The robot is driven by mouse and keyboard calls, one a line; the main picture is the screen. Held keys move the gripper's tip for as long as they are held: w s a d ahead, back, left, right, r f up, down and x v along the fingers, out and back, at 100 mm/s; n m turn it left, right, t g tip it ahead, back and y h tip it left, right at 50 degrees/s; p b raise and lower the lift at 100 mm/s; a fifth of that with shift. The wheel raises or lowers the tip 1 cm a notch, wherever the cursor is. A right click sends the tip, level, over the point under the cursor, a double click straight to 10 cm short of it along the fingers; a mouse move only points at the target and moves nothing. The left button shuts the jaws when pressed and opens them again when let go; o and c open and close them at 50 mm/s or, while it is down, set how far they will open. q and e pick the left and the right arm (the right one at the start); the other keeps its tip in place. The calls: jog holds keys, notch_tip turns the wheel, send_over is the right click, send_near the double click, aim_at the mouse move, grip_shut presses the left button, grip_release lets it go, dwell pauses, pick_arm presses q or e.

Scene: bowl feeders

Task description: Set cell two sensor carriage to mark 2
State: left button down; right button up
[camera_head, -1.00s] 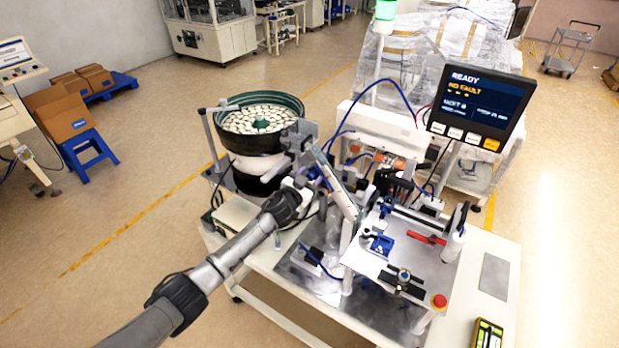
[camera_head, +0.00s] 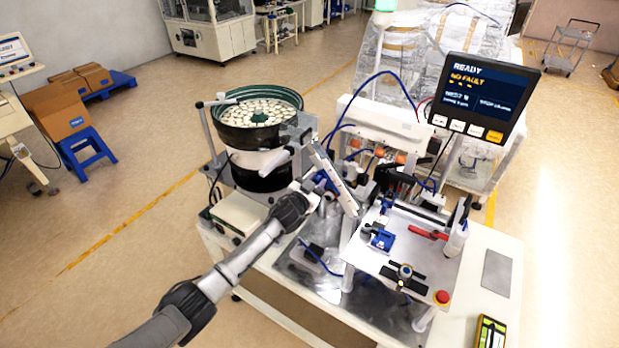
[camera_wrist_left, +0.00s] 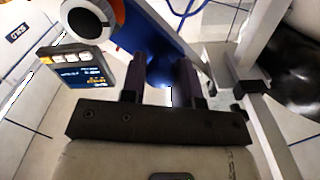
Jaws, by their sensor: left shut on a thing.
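My left gripper (camera_head: 317,185) reaches in from the left to the inclined rail (camera_head: 340,186) beside the bowl feeder. In the left wrist view its two dark fingers (camera_wrist_left: 160,78) are shut on a blue part (camera_wrist_left: 159,70), which I take to be the sensor carriage. Blue also shows at the gripper in the head view (camera_head: 326,181). I cannot read any mark numbers on the rail. My right gripper is in neither view.
The bowl feeder (camera_head: 258,137) with pale parts stands left of the rail. A plate with a blue fixture (camera_head: 381,240) and a red emergency button (camera_head: 442,297) is to the right. A display (camera_head: 484,96) reads READY and NO FAULT. Blue hoses arch behind the rail.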

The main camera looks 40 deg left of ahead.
pick_arm(q)
jog(key=shift+d+f+b, duration=0.3)
jog(key=shift+d+f, duration=0.4)
jog(key=shift+f, duration=0.15)
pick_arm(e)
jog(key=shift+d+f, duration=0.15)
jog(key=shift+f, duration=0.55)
pick_arm(q)
jog(key=shift+w, duration=0.1)
jog(key=c, duration=0.9)
grip_release()
jog(key=shift+o, duration=0.2)
jog(key=shift+s, duration=0.2)
jog(key=s+d, duration=0.1)
jog(key=s, duration=1.2)
jog(key=shift+s+d+b, duration=0.2)
jog(key=shift+b, duration=0.2)
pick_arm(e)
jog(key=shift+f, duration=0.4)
